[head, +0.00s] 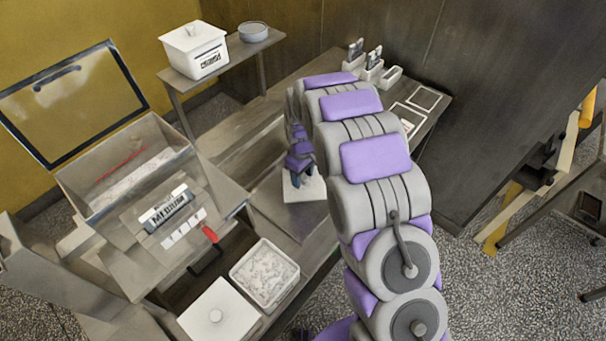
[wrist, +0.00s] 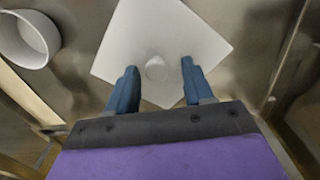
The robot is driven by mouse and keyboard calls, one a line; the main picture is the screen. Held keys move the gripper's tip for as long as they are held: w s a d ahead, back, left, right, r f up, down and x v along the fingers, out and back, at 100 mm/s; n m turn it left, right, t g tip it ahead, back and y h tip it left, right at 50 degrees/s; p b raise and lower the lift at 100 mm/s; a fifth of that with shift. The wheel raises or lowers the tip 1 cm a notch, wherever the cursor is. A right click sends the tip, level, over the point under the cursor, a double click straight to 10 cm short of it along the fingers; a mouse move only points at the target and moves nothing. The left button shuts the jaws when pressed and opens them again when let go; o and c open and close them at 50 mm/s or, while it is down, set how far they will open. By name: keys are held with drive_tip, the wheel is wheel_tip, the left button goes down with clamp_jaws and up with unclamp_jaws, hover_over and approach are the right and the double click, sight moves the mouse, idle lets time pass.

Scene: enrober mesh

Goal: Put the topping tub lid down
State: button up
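A flat white square lid (head: 303,188) with a round knob is below my gripper (head: 300,162) on the metal bench in the head view. The lid (wrist: 190,35) also fills the upper middle of the wrist view. Its knob lies between the two blue fingertips (wrist: 158,72), with a gap on each side. The fingers are apart and hold nothing. The open tub (head: 264,276) with pale crumbly topping stands nearer at the lower middle. My arm hides part of the bench.
A machine with a raised framed cover (head: 72,97) and a "MEDIUM" sign (head: 168,208) stands at left. A lidded white box (head: 195,50) and a grey bowl (head: 253,32) are on the back shelf. A white round bowl (wrist: 28,40) is left of the lid.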

sight(302, 177)
wheel_tip(302, 177, up, 12)
drive_tip(key=p, duration=0.2)
drive_tip(key=s+d+r+m, duration=0.2)
drive_tip(key=s+d+r, duration=0.4)
drive_tip(key=s+r, duration=0.15)
drive_tip(key=s+d+r+m, duration=0.1)
drive_tip(key=s+d+m, duration=0.1)
drive_tip(key=s, duration=0.8)
drive_tip(key=s+d+r+m+g, duration=0.1)
drive_tip(key=s+d, duration=0.4)
drive_tip(key=s, duration=0.6)
drive_tip(key=s+d+r+m, duration=0.3)
drive_tip(key=s+m, duration=0.2)
drive_tip(key=s, duration=0.6)
drive_tip(key=shift+s+d+g, duration=0.2)
drive_tip(key=shift+d+g, duration=0.05)
drive_tip(key=shift+g, duration=0.15)
drive_tip(key=shift+a, duration=0.1)
